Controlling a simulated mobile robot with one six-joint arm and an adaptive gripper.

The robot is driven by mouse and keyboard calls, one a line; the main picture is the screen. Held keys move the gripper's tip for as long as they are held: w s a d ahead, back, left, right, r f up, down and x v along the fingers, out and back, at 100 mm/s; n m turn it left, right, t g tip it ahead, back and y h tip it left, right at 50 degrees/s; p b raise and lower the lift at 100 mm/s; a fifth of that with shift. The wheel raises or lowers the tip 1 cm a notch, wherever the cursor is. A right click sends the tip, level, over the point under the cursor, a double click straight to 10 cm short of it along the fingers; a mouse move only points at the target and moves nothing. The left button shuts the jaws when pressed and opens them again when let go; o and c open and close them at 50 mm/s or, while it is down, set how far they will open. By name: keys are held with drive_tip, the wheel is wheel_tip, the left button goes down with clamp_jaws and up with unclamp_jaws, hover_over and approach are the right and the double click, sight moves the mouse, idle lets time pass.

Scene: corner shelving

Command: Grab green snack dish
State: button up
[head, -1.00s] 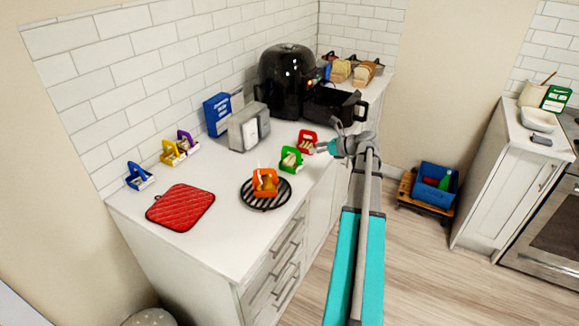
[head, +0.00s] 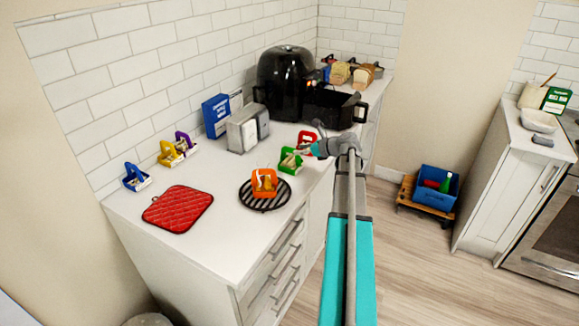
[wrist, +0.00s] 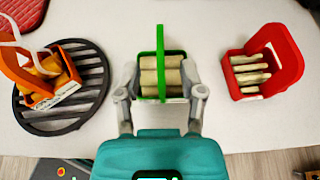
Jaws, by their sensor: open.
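The green snack dish (head: 290,161) stands on the white counter, between the orange dish and the red dish. In the wrist view the green dish (wrist: 161,72) has an upright green handle and holds tan rolls. My gripper (wrist: 161,95) is open, with one finger on each side of the near part of the dish. I cannot tell whether the fingers touch it. In the head view my gripper (head: 312,150) reaches the dish from the right and covers part of the red dish behind.
An orange dish (head: 264,182) sits on a black striped round trivet (wrist: 88,108) left of the green one. A red dish (wrist: 264,67) stands to the right. A red pot holder (head: 178,209), a toaster (head: 243,130) and a black air fryer (head: 284,82) are also on the counter.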

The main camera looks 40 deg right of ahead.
sight(291, 150)
drive_tip(key=shift+b+x, duration=0.9)
drive_tip(key=shift+x, duration=1.55)
drive_tip(key=shift+f, duration=0.1)
drive_tip(key=shift+c, duration=0.2)
clamp_jaws()
